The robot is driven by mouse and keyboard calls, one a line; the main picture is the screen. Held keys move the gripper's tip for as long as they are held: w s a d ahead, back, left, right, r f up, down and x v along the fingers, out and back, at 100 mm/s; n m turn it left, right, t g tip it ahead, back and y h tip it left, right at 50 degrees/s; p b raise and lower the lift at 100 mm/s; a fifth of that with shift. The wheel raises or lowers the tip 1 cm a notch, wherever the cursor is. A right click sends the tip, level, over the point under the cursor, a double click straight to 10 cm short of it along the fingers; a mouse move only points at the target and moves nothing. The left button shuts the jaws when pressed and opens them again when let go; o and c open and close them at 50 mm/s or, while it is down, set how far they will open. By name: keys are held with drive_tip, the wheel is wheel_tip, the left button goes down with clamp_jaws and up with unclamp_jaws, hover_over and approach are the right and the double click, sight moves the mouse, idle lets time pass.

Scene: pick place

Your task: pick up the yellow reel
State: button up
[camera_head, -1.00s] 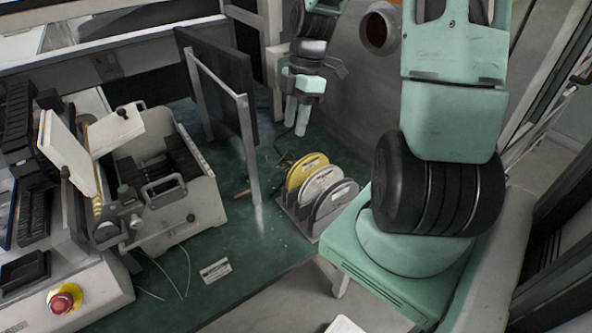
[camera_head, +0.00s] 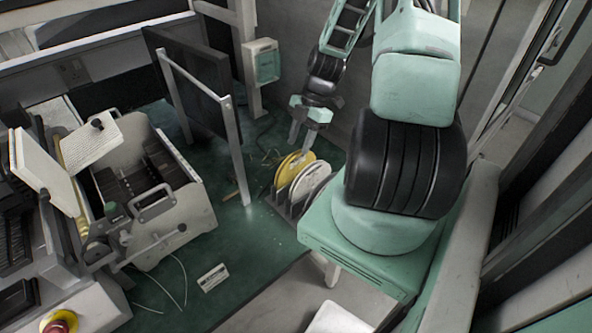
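The yellow reel (camera_head: 290,169) stands upright in a dark rack (camera_head: 283,206) on the green bench. My gripper (camera_head: 299,149) hangs just above the yellow reel's upper edge, with its two pale fingers pointing down. The fingers are apart and nothing shows between them. I cannot tell whether a fingertip touches the reel. A white reel (camera_head: 309,181) stands right beside the yellow one in the same rack. The right end of the rack is partly hidden by my arm's base.
A dark panel on a metal frame (camera_head: 228,103) stands upright left of the rack. A grey machine with a handle (camera_head: 185,213) is further left. A small label plate (camera_head: 213,277) lies near the bench front. The bench between machine and rack is mostly clear.

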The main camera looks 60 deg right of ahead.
sight(296, 160)
drive_tip(key=shift+s+p+x, duration=0.2)
drive_tip(key=shift+p+x, duration=0.85)
drive_tip(key=shift+x, duration=2.7)
drive_tip(key=shift+d, duration=0.15)
clamp_jaws()
